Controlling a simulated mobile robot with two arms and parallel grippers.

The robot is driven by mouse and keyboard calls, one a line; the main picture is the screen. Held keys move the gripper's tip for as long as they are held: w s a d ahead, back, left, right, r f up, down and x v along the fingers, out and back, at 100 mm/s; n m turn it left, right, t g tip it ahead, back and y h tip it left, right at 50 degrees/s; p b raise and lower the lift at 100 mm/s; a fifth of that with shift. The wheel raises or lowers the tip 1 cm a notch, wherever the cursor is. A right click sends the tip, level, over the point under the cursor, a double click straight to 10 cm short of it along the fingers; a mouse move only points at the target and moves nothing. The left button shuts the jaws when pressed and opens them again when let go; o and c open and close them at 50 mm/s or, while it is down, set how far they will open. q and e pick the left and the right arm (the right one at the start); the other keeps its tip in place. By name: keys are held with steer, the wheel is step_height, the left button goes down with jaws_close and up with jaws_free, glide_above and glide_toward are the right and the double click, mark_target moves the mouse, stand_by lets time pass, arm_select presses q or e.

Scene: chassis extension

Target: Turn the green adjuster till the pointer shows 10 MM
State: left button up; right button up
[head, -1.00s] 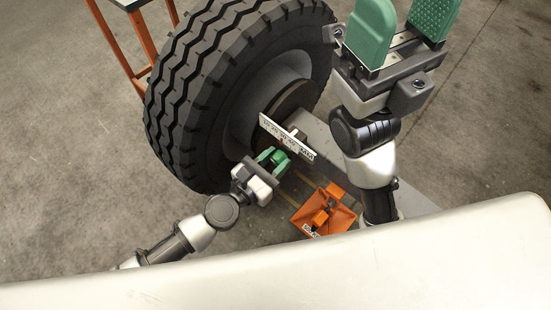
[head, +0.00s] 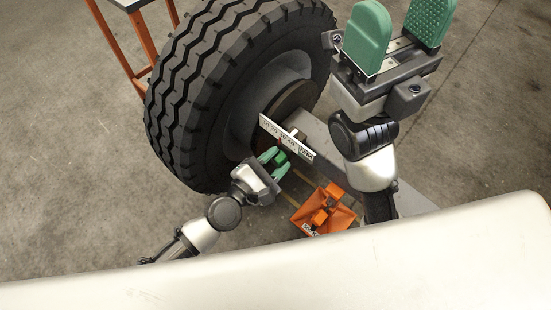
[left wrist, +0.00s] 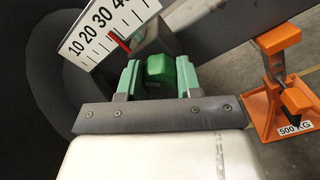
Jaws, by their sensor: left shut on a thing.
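The green adjuster (left wrist: 160,69) sits between the two fingers of my left gripper (left wrist: 159,78) in the left wrist view, and the gripper is shut on it. In the head view my left gripper (head: 275,163) is around the adjuster (head: 281,157), just below the white scale (head: 286,140). In the left wrist view the scale (left wrist: 100,30) reads 10, 20, 30 and on upward, and the red pointer (left wrist: 119,41) stands near 30. My right gripper (head: 400,32) is raised at the upper right of the head view, open and empty.
A large black tyre (head: 185,100) stands behind and left of the scale. A grey beam (head: 318,135) runs past it. An orange stand (head: 322,210), labelled 500 KG in the wrist view, is on the floor at right. An orange-legged table (head: 135,35) is at the upper left.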

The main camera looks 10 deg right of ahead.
arm_select(q)
steer(key=shift+m, duration=0.3)
steer(key=o, duration=0.9)
steer(key=shift+a, duration=0.1)
steer(key=b+v, duration=0.1)
steer(key=v, duration=0.9)
steer(key=shift+s+a, duration=0.25)
steer(key=shift+s, duration=0.05)
